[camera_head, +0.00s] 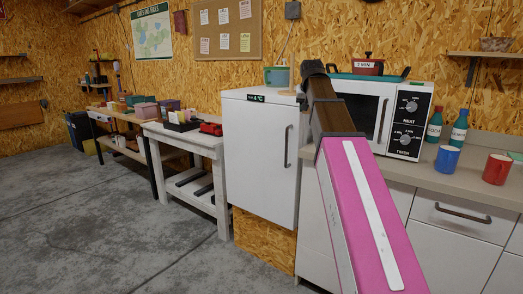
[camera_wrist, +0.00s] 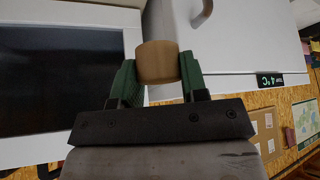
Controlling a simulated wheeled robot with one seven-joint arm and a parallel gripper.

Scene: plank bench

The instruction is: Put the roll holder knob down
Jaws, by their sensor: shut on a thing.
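The roll holder knob (camera_wrist: 157,62) is a pale wooden, rounded piece in the wrist view. It sits between the two green fingers of my gripper (camera_wrist: 158,78), which is shut on it. Behind it in that view are the fridge's side and front, upside down. In the head view my arm reaches up past the right edge of the white fridge (camera_head: 258,150). My fingers and the knob cannot be made out clearly there. From these views I cannot tell whether the knob touches any surface.
A white microwave (camera_head: 368,115) with a red pot (camera_head: 368,66) on top stands right of the fridge. Two bottles, a blue mug (camera_head: 447,159) and a red mug (camera_head: 497,169) are on the counter. A white side table (camera_head: 184,138) is left.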

